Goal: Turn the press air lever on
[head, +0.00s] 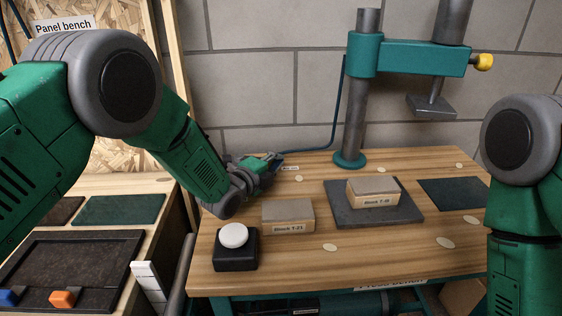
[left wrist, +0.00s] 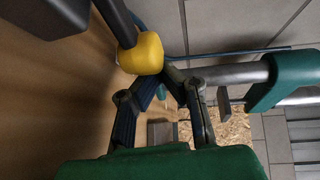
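The press air lever shows in the left wrist view as a dark rod with a yellow knob (left wrist: 140,53) on its end. A dark block (left wrist: 45,15) is at the top left there. My left gripper (left wrist: 162,72) has its two fingers converging, tips about together, right beside the yellow knob. I cannot tell whether they touch it, and nothing shows held between them. In the head view my left gripper (head: 268,165) is low over the bench's back left, and hides the lever. My right gripper is out of view; only my right arm shows.
The press column (head: 354,110) with its teal arm stands at the back. On the wooden bench (head: 290,265) are a black box with a white button (head: 234,236), one block (head: 288,216), and another block (head: 373,191) on a dark plate (head: 405,208). A grey wall is close behind.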

